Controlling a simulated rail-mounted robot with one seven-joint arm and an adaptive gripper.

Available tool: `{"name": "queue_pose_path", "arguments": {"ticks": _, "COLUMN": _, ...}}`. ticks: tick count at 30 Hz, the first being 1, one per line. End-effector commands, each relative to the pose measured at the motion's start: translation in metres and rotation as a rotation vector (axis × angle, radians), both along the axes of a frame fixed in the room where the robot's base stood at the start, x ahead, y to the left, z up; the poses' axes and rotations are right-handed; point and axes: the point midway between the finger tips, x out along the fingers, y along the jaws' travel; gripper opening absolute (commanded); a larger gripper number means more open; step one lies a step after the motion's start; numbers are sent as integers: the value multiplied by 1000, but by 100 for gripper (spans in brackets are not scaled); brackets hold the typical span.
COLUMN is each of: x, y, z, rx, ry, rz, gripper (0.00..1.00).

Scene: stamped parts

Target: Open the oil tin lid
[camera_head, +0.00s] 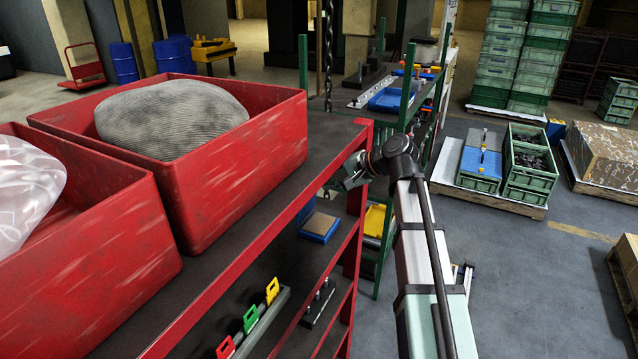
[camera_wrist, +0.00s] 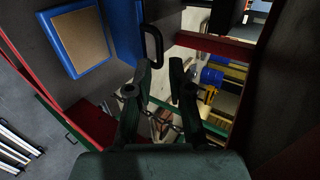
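I cannot make out a clearly recognisable oil tin or its lid. In the wrist view a dark loop-shaped handle (camera_wrist: 152,45) stands just beyond my gripper (camera_wrist: 160,68); what it belongs to is unclear. The two fingers are apart, with a gap between their tips, and hold nothing visible. A blue-edged thing with a tan top (camera_wrist: 82,42) lies at the upper left. A similar blue thing with a tan top (camera_head: 320,224) is on a red-framed shelf in the head view. There my gripper is by the shelf's red corner post, its fingers hard to see.
Two red bins, one holding a grey ribbed bulk (camera_head: 172,118), stand on the top of the red-framed rack (camera_head: 300,186). A lower shelf carries red, green and yellow tags (camera_head: 250,318). A chain (camera_wrist: 160,120) shows beyond the fingers. Open floor (camera_head: 560,280) lies to the right.

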Motion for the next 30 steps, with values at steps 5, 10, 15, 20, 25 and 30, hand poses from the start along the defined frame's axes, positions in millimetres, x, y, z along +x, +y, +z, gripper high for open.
{"name": "queue_pose_path", "arguments": {"ticks": 5, "x": -16, "y": -26, "z": 20, "rx": 1, "ry": -2, "rz": -3, "gripper": 20}}
{"name": "queue_pose_path", "arguments": {"ticks": 10, "x": -26, "y": -44, "z": 34, "rx": 1, "ry": -2, "rz": -3, "gripper": 20}}
{"name": "queue_pose_path", "arguments": {"ticks": 15, "x": -32, "y": -52, "z": 40, "rx": 1, "ry": 0, "rz": -1, "gripper": 20}}
{"name": "queue_pose_path", "arguments": {"ticks": 20, "x": -33, "y": -53, "z": 41, "rx": 1, "ry": 0, "rz": -1, "gripper": 20}}
{"name": "queue_pose_path", "arguments": {"ticks": 25, "x": -32, "y": -53, "z": 41, "rx": 1, "ry": 0, "rz": -1, "gripper": 13}}
{"name": "queue_pose_path", "arguments": {"ticks": 30, "x": -32, "y": -59, "z": 30, "rx": 2, "ry": 2, "rz": -9, "gripper": 0}}
